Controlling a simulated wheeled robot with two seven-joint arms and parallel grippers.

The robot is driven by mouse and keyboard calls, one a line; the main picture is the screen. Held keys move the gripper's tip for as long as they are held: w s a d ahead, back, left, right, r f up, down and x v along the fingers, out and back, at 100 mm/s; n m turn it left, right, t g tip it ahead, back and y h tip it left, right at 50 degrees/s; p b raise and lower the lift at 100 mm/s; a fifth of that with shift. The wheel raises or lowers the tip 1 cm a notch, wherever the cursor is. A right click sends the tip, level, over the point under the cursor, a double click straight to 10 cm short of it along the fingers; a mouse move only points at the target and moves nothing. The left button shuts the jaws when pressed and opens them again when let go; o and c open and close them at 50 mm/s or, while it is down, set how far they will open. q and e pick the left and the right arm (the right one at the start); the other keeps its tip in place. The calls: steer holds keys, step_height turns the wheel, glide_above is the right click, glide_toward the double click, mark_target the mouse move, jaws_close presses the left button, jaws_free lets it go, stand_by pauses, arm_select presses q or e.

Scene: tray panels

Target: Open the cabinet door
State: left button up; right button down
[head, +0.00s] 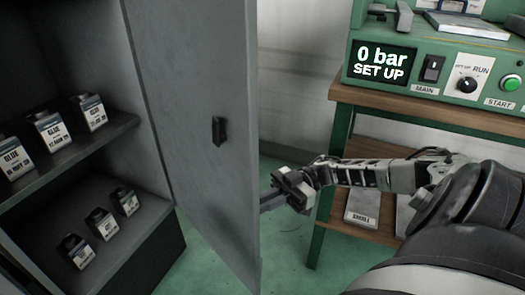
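The grey cabinet door (185,100) stands open, swung out to the right of the cabinet (150,228). The shelves inside are exposed. A small dark handle (219,131) is on the door face that I see. My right gripper (274,199) is at the door's right edge, lower than the handle and away from it. Its finger end meets the door edge in the picture and may be partly hidden behind it. I cannot tell whether it touches the door or how far its fingers are apart. My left gripper is not in view.
Several glue bottles (52,132) stand on the cabinet shelves. At the right, a green machine (440,62) with a "0 bar SET UP" display sits on a wooden-topped bench (430,112). My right arm passes in front of the bench. Green floor (285,245) shows between door and bench.

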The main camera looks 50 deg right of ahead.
steer(key=shift+w+d+r+t, duration=0.2)
steer(key=shift+w+t, duration=0.1)
steer(key=shift+w, duration=0.35)
steer(key=c, duration=1.5)
jaws_free()
steer(key=shift+w+f, duration=0.1)
steer(key=shift+s+a, duration=0.1)
steer(key=shift+s, duration=0.1)
